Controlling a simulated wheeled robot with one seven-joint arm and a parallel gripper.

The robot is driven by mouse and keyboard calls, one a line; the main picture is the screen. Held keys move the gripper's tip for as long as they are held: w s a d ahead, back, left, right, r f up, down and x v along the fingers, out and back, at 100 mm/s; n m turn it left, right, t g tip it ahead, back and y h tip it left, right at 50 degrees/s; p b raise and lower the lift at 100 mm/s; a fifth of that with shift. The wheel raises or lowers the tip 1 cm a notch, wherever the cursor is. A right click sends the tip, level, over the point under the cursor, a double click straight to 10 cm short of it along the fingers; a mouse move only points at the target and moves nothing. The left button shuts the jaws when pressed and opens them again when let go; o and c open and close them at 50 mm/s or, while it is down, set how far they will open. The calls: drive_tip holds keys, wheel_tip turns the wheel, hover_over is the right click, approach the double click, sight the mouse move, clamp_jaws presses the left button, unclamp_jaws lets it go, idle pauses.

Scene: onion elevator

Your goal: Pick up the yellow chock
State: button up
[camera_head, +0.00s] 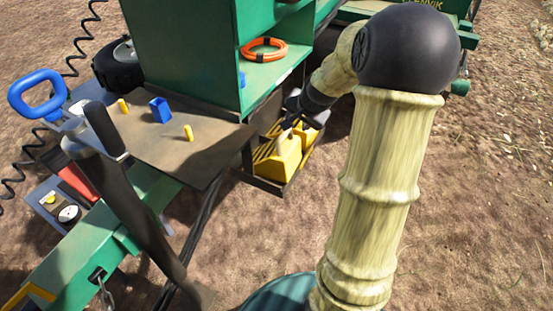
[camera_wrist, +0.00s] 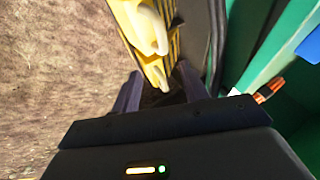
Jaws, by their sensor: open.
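A yellow chock (camera_head: 280,160) sits in a dark holder (camera_head: 262,184) with black and yellow stripes, low beside the green machine. A second yellow block (camera_head: 308,136) shows behind it, partly hidden by my arm. In the wrist view a yellow chock (camera_wrist: 133,22) with a pale handle lies at the top, and another yellow piece (camera_wrist: 154,70) with a pale handle is just ahead of my fingers. My gripper (camera_wrist: 158,88) is open, its two dark fingers apart. In the head view my gripper (camera_head: 288,125) is small and close above the chocks. Contact cannot be made out.
A green cabinet (camera_head: 185,50) with an orange ring (camera_head: 263,50) on its shelf stands directly left of my forearm. A brown deck (camera_head: 180,155) with a blue block (camera_head: 160,110) and small yellow pegs lies further left. Bare ground is open at the right.

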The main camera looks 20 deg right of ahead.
sight(286, 132)
drive_tip(key=b+x, duration=0.2)
drive_tip(key=x, duration=0.7)
drive_tip(key=shift+w+f, duration=0.1)
drive_tip(key=shift+f+b, duration=0.1)
drive_tip(key=shift+b, duration=0.2)
drive_tip(key=b+x, duration=0.1)
drive_tip(key=x, duration=0.1)
drive_tip(key=b+x, duration=0.1)
drive_tip(key=x, duration=0.2)
drive_tip(key=shift+w+a, duration=0.15)
drive_tip(key=shift+w, duration=0.15)
drive_tip(key=shift+c, duration=0.2)
clamp_jaws()
idle(0.4)
idle(0.4)
